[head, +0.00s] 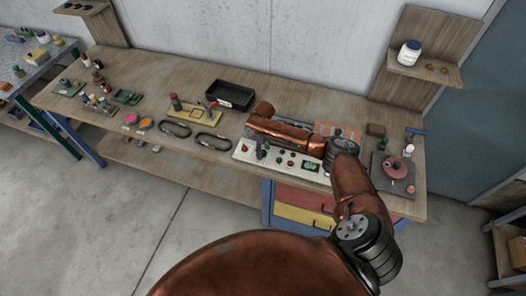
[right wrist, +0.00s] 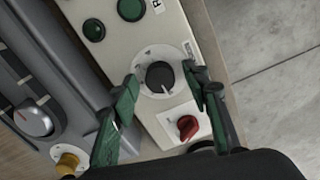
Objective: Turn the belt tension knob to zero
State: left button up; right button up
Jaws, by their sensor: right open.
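A black knob (right wrist: 159,77) with a pointer mark sits on a round white dial on the pale control panel (right wrist: 170,35). It looks like the belt tension knob, but I cannot read its label. In the right wrist view my right gripper (right wrist: 160,74) is open, with one green finger on each side of the knob. I cannot tell whether either finger touches it. In the head view my right gripper (head: 262,150) is over the left part of the control panel (head: 243,152) and hides some of it. My left gripper is not in view.
A red knob (right wrist: 187,126) sits close to the black one, near the right finger. A grey machine (right wrist: 50,75) with a silver knob stands alongside. A black tray (head: 230,95) and black rings (head: 212,141) lie on the bench.

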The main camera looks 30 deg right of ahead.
aim_at(263, 152)
notch_tip(263, 152, up, 12)
jog(key=shift+f, duration=0.2)
dwell(0.5)
